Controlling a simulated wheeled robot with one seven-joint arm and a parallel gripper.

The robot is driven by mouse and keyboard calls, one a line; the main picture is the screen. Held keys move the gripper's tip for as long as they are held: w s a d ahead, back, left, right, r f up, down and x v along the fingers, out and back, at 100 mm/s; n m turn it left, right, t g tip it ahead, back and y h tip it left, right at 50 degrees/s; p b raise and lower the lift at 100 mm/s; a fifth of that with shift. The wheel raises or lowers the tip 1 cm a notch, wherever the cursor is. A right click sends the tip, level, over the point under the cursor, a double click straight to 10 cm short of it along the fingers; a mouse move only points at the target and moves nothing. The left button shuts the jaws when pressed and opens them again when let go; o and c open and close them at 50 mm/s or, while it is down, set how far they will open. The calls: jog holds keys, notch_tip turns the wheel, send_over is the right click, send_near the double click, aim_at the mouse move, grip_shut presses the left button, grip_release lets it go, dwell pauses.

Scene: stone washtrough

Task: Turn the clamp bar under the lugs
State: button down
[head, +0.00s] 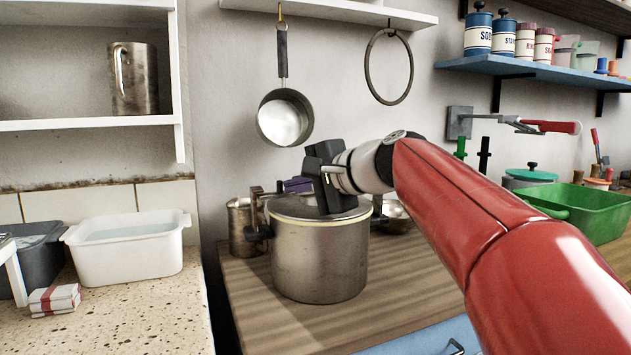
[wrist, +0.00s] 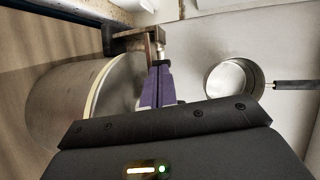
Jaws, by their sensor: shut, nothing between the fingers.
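The steel pot (head: 318,258) stands on the wooden counter, with its lid on. A brown metal bar or bracket (head: 256,203) rises at the pot's left rim, with a dark knob below it. In the wrist view this brown piece (wrist: 136,42) shows beyond my fingers, above the pot's side (wrist: 75,100). My gripper (head: 297,185) is over the far side of the lid. Its purple fingers (wrist: 160,70) are shut and empty, with the tips close to the brown piece's near end; I cannot tell whether they touch. My gripper body hides much of the lid, and the lugs are not clear.
A saucepan (head: 285,118) and a ring (head: 389,67) hang on the wall behind. A steel mug (head: 241,228) stands left of the pot, close to the bar. A small bowl (head: 394,215) is behind right, and a green basin (head: 585,212) stands farther right. Counter in front is clear.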

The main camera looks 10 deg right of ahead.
jog(key=shift+w+a, duration=0.25)
jog(key=shift+w+a, duration=0.3)
jog(key=shift+a, duration=0.05)
jog(key=shift+w+a, duration=0.35)
jog(key=shift+w, duration=0.2)
jog(key=shift+s+d, duration=0.1)
jog(key=shift+s, duration=0.05)
